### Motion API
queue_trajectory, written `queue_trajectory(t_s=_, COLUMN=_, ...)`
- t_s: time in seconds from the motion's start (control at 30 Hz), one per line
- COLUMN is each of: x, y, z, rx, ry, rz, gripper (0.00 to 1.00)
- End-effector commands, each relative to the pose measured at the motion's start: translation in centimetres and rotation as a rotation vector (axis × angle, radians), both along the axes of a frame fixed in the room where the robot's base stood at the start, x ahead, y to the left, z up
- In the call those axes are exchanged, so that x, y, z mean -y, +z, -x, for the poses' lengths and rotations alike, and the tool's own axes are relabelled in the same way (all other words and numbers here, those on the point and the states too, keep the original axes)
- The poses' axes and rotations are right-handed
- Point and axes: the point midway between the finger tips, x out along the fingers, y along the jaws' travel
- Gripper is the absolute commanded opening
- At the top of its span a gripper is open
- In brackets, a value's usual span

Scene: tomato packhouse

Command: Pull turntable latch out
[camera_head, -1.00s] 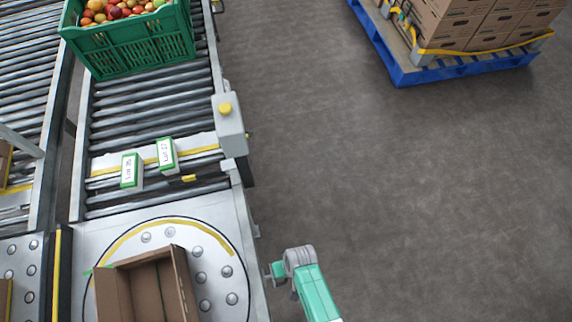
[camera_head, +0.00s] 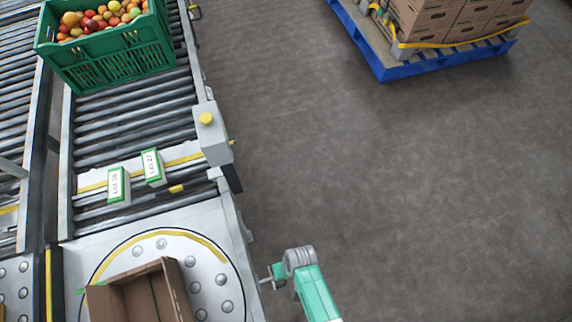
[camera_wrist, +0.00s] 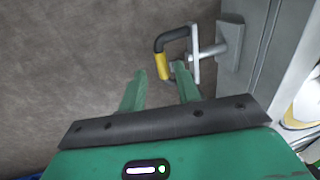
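In the wrist view the latch handle (camera_wrist: 163,66) is a black U-shaped bar with a yellow grip section. It joins a grey plate and rod on a bracket (camera_wrist: 231,45) at the metal frame's side. My gripper (camera_wrist: 160,72) has its two green fingers apart. The yellow grip shows between and just beyond the fingertips; I cannot tell whether they touch it. In the head view the turntable (camera_head: 220,265), a round plate with steel balls, lies at lower left, an open cardboard box (camera_head: 176,290) on it. My arm is right of its edge; the fingers are not clear there.
A roller conveyor (camera_head: 130,115) runs up from the turntable, bearing a green crate (camera_head: 115,68) of tomatoes. Lot signs (camera_head: 152,166) and a grey post with a yellow button (camera_head: 206,118) stand there. A blue pallet (camera_head: 390,72) of cartons is at upper right. The floor between is clear.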

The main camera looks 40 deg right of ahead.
Motion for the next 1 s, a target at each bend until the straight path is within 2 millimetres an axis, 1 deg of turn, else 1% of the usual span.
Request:
queue_trajectory(t_s=0.03, x=0.1, y=1.3, z=0.0, rx=0.002, ry=0.000, rz=0.001, gripper=0.32)
queue_trajectory(t_s=0.2, x=0.7, y=4.9, z=0.3, rx=0.002, ry=0.000, rz=0.001, gripper=0.32)
queue_trajectory(t_s=0.3, x=1.0, y=6.4, z=0.5, rx=0.002, ry=0.000, rz=0.001, gripper=0.32)
queue_trajectory(t_s=0.37, x=1.1, y=6.9, z=0.5, rx=0.000, ry=0.000, rz=0.000, gripper=0.32)
queue_trajectory(t_s=0.47, x=1.2, y=7.3, z=0.6, rx=0.001, ry=0.000, rz=0.000, gripper=0.32)
queue_trajectory(t_s=1.0, x=1.2, y=7.2, z=0.6, rx=0.000, ry=0.000, rz=0.000, gripper=0.32)
